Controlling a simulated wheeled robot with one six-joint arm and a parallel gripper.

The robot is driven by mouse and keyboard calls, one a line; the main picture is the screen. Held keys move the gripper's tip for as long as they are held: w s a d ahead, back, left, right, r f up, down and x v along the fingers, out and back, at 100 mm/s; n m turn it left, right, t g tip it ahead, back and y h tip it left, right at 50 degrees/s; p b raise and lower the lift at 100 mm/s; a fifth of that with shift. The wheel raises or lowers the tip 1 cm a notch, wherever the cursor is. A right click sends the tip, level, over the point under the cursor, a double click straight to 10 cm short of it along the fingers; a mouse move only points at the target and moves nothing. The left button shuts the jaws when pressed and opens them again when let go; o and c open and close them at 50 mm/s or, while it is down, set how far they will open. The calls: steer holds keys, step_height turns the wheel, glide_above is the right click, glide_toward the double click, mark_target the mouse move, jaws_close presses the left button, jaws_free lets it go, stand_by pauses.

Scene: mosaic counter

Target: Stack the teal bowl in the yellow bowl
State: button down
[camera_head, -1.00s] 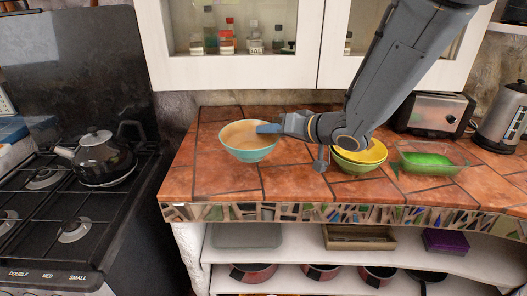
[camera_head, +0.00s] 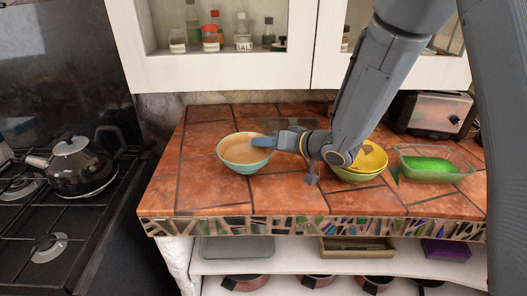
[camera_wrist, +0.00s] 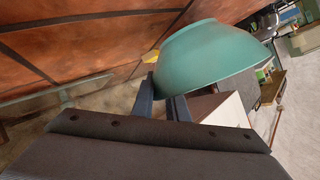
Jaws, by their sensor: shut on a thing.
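The teal bowl (camera_head: 240,166), tan inside, is upright at the left of the counter in the head view. My gripper (camera_head: 263,142) comes from the right and is shut on its right rim. The bowl's teal outside fills the upper right of the wrist view (camera_wrist: 210,55), beside my blue fingers (camera_wrist: 160,104). I cannot tell whether its base touches the tiles. The yellow bowl (camera_head: 372,157) sits to the right, partly hidden behind my arm. It appears to rest in a yellow-green bowl (camera_head: 356,177).
A glass dish with green contents (camera_head: 430,166) stands right of the yellow bowl. A toaster (camera_head: 432,114) is behind it. White cabinets (camera_head: 215,72) hang above the tiled counter (camera_head: 200,197). A kettle (camera_head: 75,165) stands on the stove at left. Tiles in front of the bowls are clear.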

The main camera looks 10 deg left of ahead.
mark_target(264, 152)
steer(key=shift+f, duration=1.5)
steer(key=c, duration=1.7)
jaws_free()
steer(key=shift+f, duration=0.15)
steer(key=shift+c, duration=0.2)
